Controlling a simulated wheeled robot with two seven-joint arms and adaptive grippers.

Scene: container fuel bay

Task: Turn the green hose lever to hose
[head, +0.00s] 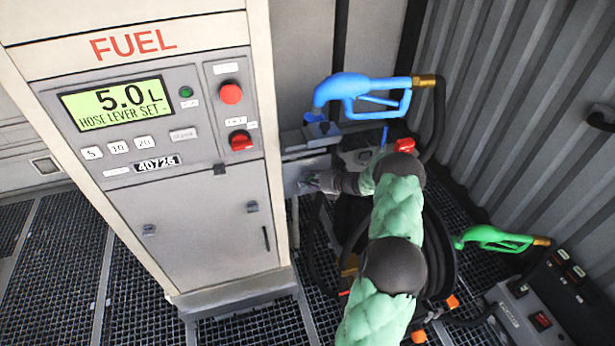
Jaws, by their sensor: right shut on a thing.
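My right arm reaches up from the bottom, and its gripper (312,182) is at the right side of the grey fuel pump (210,215), by a grey bracket below the blue nozzle's holder. The gripper is shut on a small part there, which I take for the hose lever. The fingers hide the lever, so its green colour and its angle cannot be made out. The pump display (117,103) reads "5.0 L" and "HOSE LEVER SET -". A green nozzle (494,239) lies at the right, apart from the gripper. My left gripper is not in view.
A blue nozzle (349,90) sits above my gripper, with a black hose curving down right. A hose reel (440,250) stands behind my arm. A grey unit (525,315) is at bottom right. Corrugated wall (540,110) closes the right side. Grating floor (55,265) is clear at left.

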